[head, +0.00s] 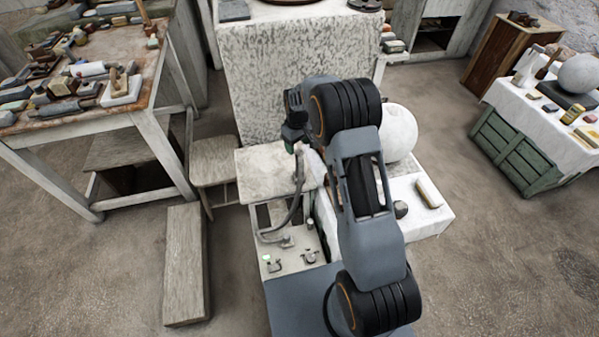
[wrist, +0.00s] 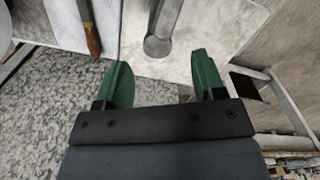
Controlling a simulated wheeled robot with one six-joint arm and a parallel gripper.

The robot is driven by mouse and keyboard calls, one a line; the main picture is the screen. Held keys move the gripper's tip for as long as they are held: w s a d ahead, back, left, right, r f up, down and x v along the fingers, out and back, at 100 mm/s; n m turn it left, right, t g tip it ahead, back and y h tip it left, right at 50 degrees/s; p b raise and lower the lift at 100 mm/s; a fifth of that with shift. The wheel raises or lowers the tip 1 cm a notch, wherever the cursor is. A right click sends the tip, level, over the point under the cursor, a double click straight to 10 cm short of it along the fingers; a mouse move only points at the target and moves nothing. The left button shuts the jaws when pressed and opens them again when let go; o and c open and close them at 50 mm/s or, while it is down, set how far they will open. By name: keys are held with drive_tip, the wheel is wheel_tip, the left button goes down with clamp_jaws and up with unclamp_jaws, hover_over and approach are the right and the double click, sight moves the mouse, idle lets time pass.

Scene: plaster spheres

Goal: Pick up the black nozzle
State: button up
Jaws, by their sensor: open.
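I cannot make out a clearly black nozzle in either view. In the wrist view a grey pipe (wrist: 166,22) with a rounded end lies ahead of my gripper (wrist: 163,80), in line with the gap between its green fingers. The fingers are wide apart with nothing between them. In the head view a dark curved pipe (head: 294,205) rises from the pale tap bench (head: 290,275) to near my gripper (head: 290,146). My arm hides part of that area, and I cannot tell if both pipes are the same.
A pale slab (head: 262,165) lies close by the gripper. A white-covered surface (head: 432,222) at right holds a large plaster sphere (head: 398,132) and a dark lump (head: 400,209). In the wrist view, a wooden-handled tool (wrist: 90,35) lies at upper left. Cluttered table (head: 110,120) stands left.

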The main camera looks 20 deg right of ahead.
sight(299, 158)
drive_tip(key=shift+s+d+f+p, duration=0.1)
drive_tip(key=shift+f+p, duration=0.25)
drive_tip(key=shift+f, duration=1.55)
drive_tip(key=shift+s+d+f+p, duration=0.1)
drive_tip(key=shift+f+p, duration=0.2)
drive_tip(key=shift+f, duration=1.55)
drive_tip(key=shift+c, duration=0.3)
drive_tip(key=shift+w, duration=0.1)
drive_tip(key=c, duration=0.9)
drive_tip(key=shift+r, duration=0.15)
drive_tip(key=shift+c, duration=0.2)
